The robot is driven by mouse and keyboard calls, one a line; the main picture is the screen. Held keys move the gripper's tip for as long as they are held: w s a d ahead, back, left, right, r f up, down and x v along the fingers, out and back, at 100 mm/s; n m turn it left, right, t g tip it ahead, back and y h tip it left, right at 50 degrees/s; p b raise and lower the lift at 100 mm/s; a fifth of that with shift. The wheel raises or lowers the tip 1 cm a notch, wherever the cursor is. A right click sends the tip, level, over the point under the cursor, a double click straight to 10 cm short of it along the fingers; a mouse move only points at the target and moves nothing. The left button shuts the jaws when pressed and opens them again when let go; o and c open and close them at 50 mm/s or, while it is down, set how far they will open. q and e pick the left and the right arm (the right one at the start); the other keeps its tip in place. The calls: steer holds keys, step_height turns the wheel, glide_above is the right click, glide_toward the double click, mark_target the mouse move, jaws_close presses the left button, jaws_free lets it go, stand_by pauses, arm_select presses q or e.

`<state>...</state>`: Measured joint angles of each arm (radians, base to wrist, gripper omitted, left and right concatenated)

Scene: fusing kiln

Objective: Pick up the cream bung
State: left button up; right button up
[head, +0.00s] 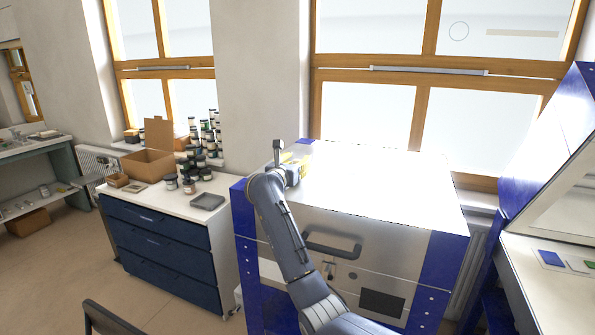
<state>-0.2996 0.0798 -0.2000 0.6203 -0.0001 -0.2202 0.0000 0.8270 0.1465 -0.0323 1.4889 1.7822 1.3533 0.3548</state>
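My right arm rises from the bottom of the head view to the near left corner of the kiln's top (385,185). My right gripper (293,172) is at that corner, small and partly hidden by its own wrist. I cannot tell whether its fingers are open or shut. A small yellowish patch (302,159) shows right beside the gripper; I cannot tell if it is the cream bung. No other cream bung can be made out, and the kiln's bright top washes out detail. My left gripper is not in view.
A white-topped cabinet with blue drawers (155,250) stands left of the kiln, holding a cardboard box (148,163), several jars (189,186) and a grey tray (207,202). A sloped blue-framed cabinet (530,190) stands at the right. The kiln's front has a handle (333,245).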

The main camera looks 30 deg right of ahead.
jaws_close()
steer(key=shift+r, duration=0.1)
stand_by(0.3)
